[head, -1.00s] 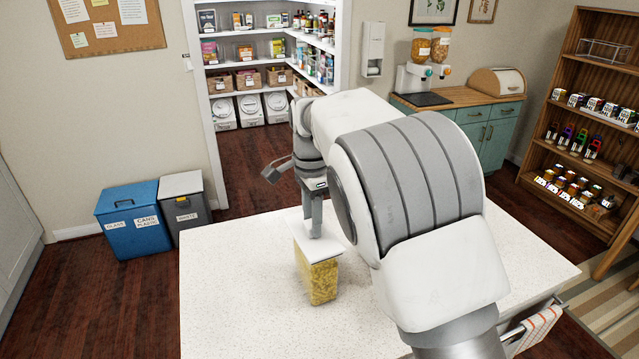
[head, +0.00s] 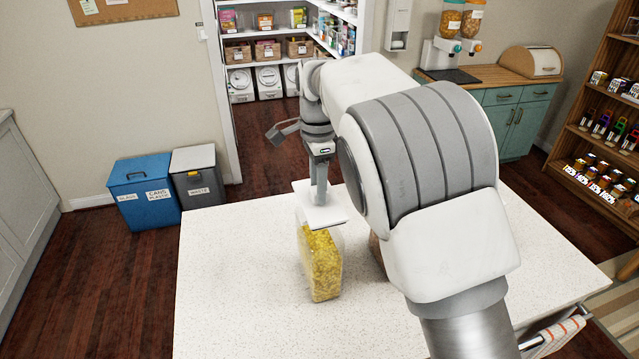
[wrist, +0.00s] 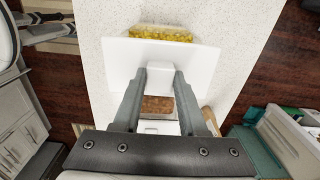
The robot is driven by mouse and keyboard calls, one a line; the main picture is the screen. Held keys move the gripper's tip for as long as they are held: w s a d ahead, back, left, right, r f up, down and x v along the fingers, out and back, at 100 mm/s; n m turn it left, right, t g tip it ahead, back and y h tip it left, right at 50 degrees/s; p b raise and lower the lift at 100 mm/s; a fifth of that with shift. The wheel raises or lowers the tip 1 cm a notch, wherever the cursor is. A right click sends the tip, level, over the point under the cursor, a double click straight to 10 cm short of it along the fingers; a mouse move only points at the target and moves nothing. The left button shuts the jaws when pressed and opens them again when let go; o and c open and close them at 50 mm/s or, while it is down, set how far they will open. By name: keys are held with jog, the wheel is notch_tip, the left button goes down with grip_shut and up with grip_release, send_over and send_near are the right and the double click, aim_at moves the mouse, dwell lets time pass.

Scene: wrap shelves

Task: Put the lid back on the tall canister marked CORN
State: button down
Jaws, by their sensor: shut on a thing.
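The tall clear canister of yellow corn (head: 322,268) stands upright on the white speckled counter; no CORN marking is readable. My gripper (head: 319,198) is shut on the grip of a flat white lid (head: 334,219), with the lid at the canister's top. In the wrist view both fingers (wrist: 160,80) pinch the grip in the middle of the lid (wrist: 200,65). A strip of corn (wrist: 160,34) shows past the lid's edge, so the lid is off centre over the canister. I cannot tell whether lid and canister touch.
A container with brown contents (wrist: 157,106) stands close by under my gripper; my arm mostly hides it in the head view. The speckled counter (head: 230,290) is clear on the left. Blue and grey bins (head: 145,195) stand on the floor beyond.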

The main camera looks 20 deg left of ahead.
notch_tip(320, 180, down, 4)
jog(key=b, duration=0.3)
jog(key=shift+r, duration=0.25)
jog(key=shift+f, duration=0.75)
dwell(0.7)
jog(key=shift+f, duration=0.7)
dwell(0.8)
jog(key=shift+c, duration=1.9)
grip_release()
jog(key=shift+o, duration=0.3)
